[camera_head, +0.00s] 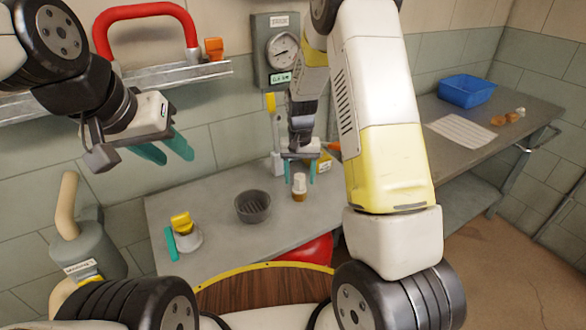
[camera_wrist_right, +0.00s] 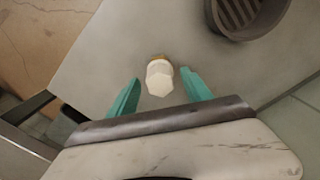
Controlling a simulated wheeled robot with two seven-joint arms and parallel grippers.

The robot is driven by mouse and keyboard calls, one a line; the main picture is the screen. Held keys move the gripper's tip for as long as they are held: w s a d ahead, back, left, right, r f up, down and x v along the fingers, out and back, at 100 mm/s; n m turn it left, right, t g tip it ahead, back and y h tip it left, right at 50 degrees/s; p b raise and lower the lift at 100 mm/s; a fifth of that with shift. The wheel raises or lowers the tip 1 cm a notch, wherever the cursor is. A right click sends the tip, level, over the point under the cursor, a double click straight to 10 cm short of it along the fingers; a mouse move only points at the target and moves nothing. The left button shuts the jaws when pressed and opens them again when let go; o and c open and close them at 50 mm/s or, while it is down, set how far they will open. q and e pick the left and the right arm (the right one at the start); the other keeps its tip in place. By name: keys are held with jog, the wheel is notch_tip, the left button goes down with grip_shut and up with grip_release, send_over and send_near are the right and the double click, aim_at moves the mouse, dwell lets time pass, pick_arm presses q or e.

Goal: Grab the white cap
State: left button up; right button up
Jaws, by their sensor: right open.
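The white cap (camera_head: 300,179) sits on top of a small amber bottle (camera_head: 299,195) that stands upright on the grey table. In the right wrist view the white cap (camera_wrist_right: 159,80) shows from above, between and just beyond the green fingertips. My right gripper (camera_head: 299,168) is open with its fingers pointing down above the table, close to the cap; it also shows in the right wrist view (camera_wrist_right: 160,88). I see no contact between fingers and cap. My left gripper (camera_head: 166,150) is open and empty, raised in front of the wall at the left.
A dark ribbed bowl (camera_head: 253,206) stands left of the bottle. A yellow-topped item (camera_head: 182,232) stands at the table's left. A second table at the right holds a blue bin (camera_head: 466,90).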

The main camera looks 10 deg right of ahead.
jog(key=shift+f, duration=1.2)
grip_shut()
